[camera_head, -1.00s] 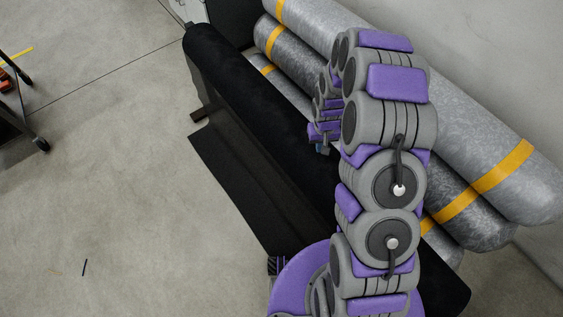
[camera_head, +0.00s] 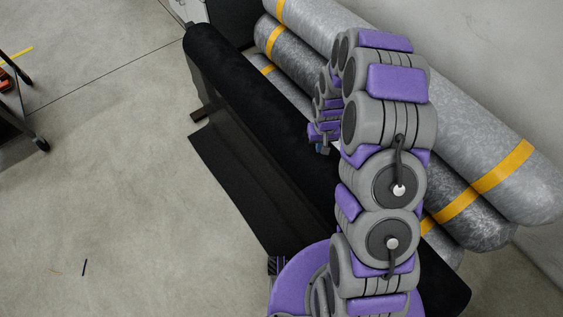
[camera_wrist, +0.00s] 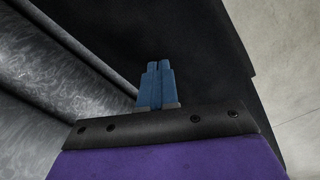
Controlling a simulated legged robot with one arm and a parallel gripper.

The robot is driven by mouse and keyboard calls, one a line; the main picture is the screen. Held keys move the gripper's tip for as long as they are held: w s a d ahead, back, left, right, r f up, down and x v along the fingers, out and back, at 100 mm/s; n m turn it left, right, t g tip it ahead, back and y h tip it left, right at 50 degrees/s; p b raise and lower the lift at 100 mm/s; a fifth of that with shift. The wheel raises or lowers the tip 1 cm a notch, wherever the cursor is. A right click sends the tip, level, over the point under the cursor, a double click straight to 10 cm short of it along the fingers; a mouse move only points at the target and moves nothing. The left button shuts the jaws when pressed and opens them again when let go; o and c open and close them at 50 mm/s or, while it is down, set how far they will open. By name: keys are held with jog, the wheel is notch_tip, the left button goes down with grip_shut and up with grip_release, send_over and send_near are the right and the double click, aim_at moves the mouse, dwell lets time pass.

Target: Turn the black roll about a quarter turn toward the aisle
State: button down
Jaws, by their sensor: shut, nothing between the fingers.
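The black roll (camera_head: 254,100) lies on a long stand and runs from the upper left to the lower right in the head view. A loose black flap (camera_head: 232,178) hangs from it onto the floor on the aisle side. My arm crosses above the roll and hides part of its middle. My gripper (camera_head: 323,148) is at the roll's wall side, small in the head view. In the wrist view its two blue fingers (camera_wrist: 158,82) are together, empty, against the dark roll (camera_wrist: 205,55). I cannot tell whether the fingertips touch the roll.
Several grey mottled rolls with yellow bands (camera_head: 475,180) lie beside the black roll, along the wall. A grey roll (camera_wrist: 45,75) is close to the left of the fingers in the wrist view. A wheeled cart (camera_head: 20,115) stands at the far left.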

aim_at(314, 157)
jog(key=shift+s+f, duration=0.1)
jog(key=shift+f, duration=0.75)
dwell(0.5)
jog(key=shift+s+a, duration=0.1)
jog(key=shift+s, duration=0.05)
jog(key=shift+s+a+f, duration=0.15)
jog(key=shift+s+a, duration=0.35)
jog(key=shift+a, duration=0.1)
jog(key=shift+s+a, duration=0.15)
jog(key=shift+s, duration=0.05)
jog(key=shift+s+a, duration=0.3)
jog(key=shift+s+a+f, duration=0.1)
jog(key=shift+a, duration=0.25)
jog(key=shift+s, duration=0.15)
dwell(0.3)
